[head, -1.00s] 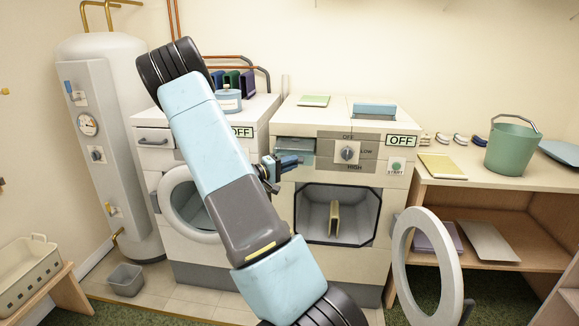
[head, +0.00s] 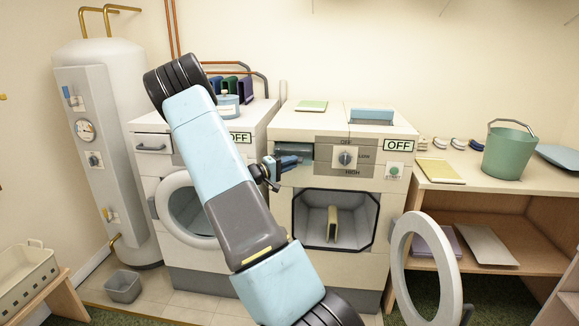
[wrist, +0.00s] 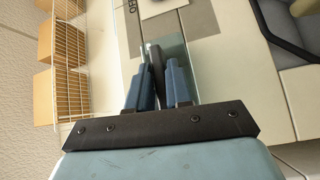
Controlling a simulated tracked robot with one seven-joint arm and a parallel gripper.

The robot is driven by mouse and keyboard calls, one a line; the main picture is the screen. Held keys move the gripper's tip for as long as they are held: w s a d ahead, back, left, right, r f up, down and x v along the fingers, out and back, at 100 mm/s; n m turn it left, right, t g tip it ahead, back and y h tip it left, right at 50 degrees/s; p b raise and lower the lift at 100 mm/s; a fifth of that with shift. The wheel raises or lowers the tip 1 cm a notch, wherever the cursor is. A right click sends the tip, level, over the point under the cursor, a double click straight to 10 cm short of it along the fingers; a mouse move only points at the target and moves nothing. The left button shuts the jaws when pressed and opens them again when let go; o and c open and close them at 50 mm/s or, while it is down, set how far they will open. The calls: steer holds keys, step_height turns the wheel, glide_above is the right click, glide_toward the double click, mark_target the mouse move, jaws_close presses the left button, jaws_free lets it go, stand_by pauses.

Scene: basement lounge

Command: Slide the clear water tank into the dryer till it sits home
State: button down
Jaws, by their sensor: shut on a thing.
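The dryer (head: 285,232) is the right-hand white machine, with its round door (head: 409,258) swung open to the right. The clear water tank (head: 296,148) is at the slot in the upper left of the dryer's front. It looks partly in the slot; how deep I cannot tell. My gripper (head: 289,161) is in front of the slot, shut on the tank. In the wrist view, my blue fingers (wrist: 161,85) close on a dark grip (wrist: 157,68), with the clear tank wall (wrist: 174,49) just beyond. My arm crosses in front of the left machine.
The left machine (head: 155,143) has a half-hidden round door (head: 180,210). Through the dryer's doorway a tan piece (head: 332,223) stands in the drum. A wooden shelf (head: 498,178) with a green bucket (head: 509,150) stands at right. A grey bin (head: 123,286) is on the floor at left.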

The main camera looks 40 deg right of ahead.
steer(key=shift+w+d, duration=1.05)
steer(key=shift+d, duration=0.2)
steer(key=shift+w+d, duration=1.05)
steer(key=shift+d, duration=0.2)
steer(key=shift+w, duration=0.1)
steer(key=c, duration=1)
jaws_free()
steer(key=shift+o, duration=0.2)
steer(key=w+a+f, duration=0.1)
steer(key=a, duration=1.2)
steer(key=shift+w+a, duration=0.3)
steer(key=shift+w, duration=0.1)
